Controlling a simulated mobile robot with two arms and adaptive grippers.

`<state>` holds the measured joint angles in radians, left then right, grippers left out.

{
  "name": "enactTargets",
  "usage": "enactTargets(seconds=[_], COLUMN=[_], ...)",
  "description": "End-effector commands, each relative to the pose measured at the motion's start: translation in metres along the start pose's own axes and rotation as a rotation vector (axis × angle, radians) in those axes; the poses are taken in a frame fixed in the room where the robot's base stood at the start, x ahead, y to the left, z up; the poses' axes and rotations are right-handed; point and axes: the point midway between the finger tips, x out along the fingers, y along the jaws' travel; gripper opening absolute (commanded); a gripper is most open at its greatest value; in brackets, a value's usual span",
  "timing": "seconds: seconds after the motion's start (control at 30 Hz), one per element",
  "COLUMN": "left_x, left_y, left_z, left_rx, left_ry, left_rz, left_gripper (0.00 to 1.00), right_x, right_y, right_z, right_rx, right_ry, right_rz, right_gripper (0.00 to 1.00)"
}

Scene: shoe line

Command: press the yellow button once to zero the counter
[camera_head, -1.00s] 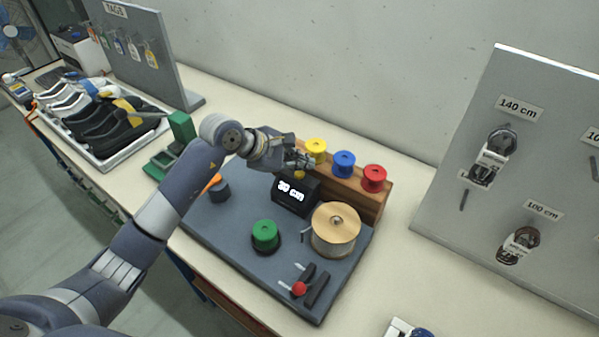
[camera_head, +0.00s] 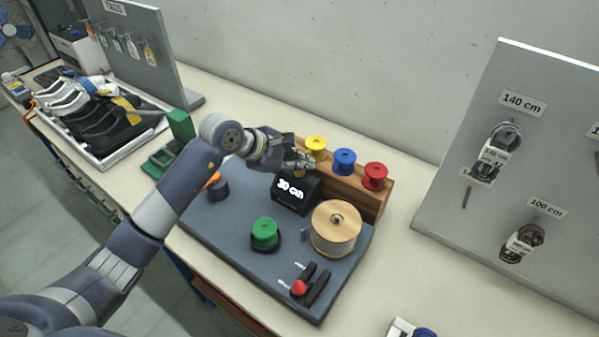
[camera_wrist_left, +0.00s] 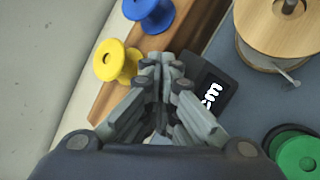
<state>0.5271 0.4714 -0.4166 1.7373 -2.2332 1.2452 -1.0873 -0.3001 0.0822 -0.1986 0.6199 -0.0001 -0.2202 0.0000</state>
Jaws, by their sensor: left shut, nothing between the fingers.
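A small bit of the yellow button (camera_head: 299,174) shows on top of the counter, just under my left gripper (camera_head: 303,164). In the left wrist view the fingers (camera_wrist_left: 163,72) are closed together at the counter's edge and hide the button. I cannot tell whether the fingertips touch it. My right gripper is not in view.
A wooden rack (camera_head: 350,187) behind the counter holds yellow (camera_head: 316,144), blue (camera_head: 344,157) and red (camera_head: 375,172) spools. A wooden reel (camera_head: 336,222) and a green spool (camera_head: 264,230) stand close by. A shoe tray (camera_head: 105,160) lies far left.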

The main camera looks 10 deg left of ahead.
Motion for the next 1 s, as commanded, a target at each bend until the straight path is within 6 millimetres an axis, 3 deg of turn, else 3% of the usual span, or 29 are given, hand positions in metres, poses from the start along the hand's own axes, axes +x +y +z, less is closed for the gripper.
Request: enactTargets(seconds=[1.0], left_x=[0.0048], left_y=[-0.0032], left_z=[-0.0029], left_rx=[0.002], left_ry=[-0.001], left_rz=[0.001], left_gripper=[0.00], right_x=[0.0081], right_y=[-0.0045], right_z=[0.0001], right_rx=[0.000], right_ry=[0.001], right_rz=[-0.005], right_gripper=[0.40])
